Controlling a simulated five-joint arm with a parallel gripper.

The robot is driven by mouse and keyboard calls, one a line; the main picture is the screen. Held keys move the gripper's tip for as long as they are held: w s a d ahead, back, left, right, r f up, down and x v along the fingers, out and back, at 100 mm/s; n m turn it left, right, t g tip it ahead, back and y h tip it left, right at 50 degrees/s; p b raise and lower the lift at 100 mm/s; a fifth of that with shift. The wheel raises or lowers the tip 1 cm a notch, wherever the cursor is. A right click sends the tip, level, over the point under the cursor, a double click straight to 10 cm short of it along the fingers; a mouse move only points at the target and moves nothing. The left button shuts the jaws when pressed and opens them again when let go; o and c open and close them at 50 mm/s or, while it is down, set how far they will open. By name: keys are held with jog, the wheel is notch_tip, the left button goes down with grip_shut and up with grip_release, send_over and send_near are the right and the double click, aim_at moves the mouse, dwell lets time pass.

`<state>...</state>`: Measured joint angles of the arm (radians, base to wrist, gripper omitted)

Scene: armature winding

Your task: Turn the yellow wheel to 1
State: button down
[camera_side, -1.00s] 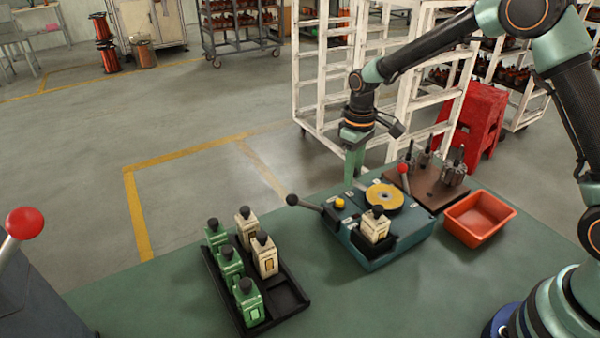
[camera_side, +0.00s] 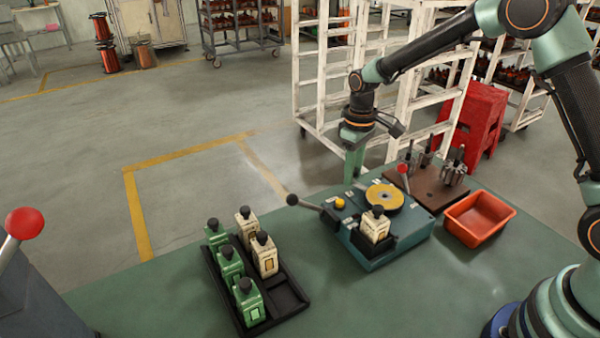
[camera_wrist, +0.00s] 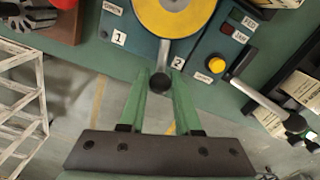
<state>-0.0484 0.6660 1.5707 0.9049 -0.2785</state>
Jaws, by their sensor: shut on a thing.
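The yellow wheel (camera_side: 384,197) lies flat on top of the teal machine (camera_side: 375,262). In the wrist view the yellow wheel (camera_wrist: 175,14) is at the top, cut off by the frame edge. Its grey lever ends in a black knob (camera_wrist: 160,82). My gripper (camera_wrist: 160,77) has its green fingers shut on that knob. The lever lies between label 1 (camera_wrist: 119,38) and label 2 (camera_wrist: 178,62), closer to 2. In the side view my gripper (camera_side: 354,178) is at the machine's back edge, and the knob cannot be made out there.
A cream bobbin unit (camera_side: 375,228) stands at the machine's front. A yellow button (camera_wrist: 216,65) and a black-knobbed side lever (camera_side: 306,203) are close by. A black tray (camera_side: 288,298) holds green and cream units. An orange bin (camera_side: 480,220) stands right. A white rack is behind.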

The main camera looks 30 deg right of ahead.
jog(key=shift+d, duration=0.1)
jog(key=shift+d+r+m, duration=0.1)
jog(key=shift+d+m, duration=1)
jog(key=shift+m, duration=0.4)
jog(key=shift+d+m, duration=1.1)
jog(key=shift+m, duration=0.4)
jog(key=shift+d, duration=0.1)
jog(key=c, duration=0.6)
grip_release()
notch_tip(320, 180, up, 12)
